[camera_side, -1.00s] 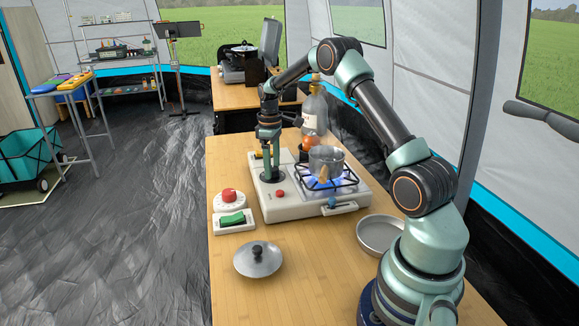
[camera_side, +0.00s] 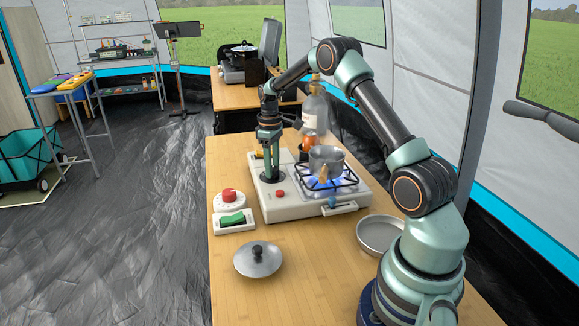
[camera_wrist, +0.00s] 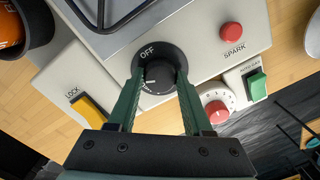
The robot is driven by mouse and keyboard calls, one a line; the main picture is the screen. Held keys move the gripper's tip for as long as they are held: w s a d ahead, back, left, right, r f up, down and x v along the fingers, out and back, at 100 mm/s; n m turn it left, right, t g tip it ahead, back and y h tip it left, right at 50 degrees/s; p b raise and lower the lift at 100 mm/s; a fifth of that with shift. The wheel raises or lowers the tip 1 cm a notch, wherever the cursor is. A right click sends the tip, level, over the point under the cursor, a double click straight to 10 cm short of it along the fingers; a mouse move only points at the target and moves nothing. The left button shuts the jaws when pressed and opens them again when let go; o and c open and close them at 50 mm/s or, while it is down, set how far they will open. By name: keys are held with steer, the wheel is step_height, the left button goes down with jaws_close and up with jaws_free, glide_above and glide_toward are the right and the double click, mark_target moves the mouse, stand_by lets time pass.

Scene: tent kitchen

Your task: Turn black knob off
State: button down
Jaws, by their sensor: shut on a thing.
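The black knob (camera_wrist: 160,77) sits on the cream panel of the camping stove (camera_side: 308,203), with the word OFF printed on its dial ring, at the top in the wrist view. My gripper (camera_wrist: 160,88) comes down over the knob, and its two green fingers are shut on the knob's sides. In the side view my gripper (camera_side: 271,174) stands upright on the stove's left part and hides most of the knob. A blue flame (camera_side: 318,184) burns under the pot (camera_side: 326,160) on the burner.
A red SPARK button (camera_wrist: 232,32), a yellow LOCK switch (camera_wrist: 90,110), a red dial (camera_wrist: 217,110) and a green switch (camera_wrist: 257,86) lie around the knob. A pot lid (camera_side: 258,261), a metal pan (camera_side: 380,235) and a bottle (camera_side: 315,112) stand nearby.

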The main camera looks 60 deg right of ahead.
mark_target(274, 168)
steer(key=m, duration=0.7)
steer(key=shift+d+r, duration=0.1)
steer(key=shift+d, duration=0.1)
steer(key=m, duration=0.5)
steer(key=shift+m+t, duration=0.4)
steer(key=shift+c, duration=1.8)
jaws_free()
steer(key=shift+o, duration=0.2)
steer(key=shift+a, duration=0.1)
step_height(274, 168, up, 12)
steer(key=shift+s, duration=0.25)
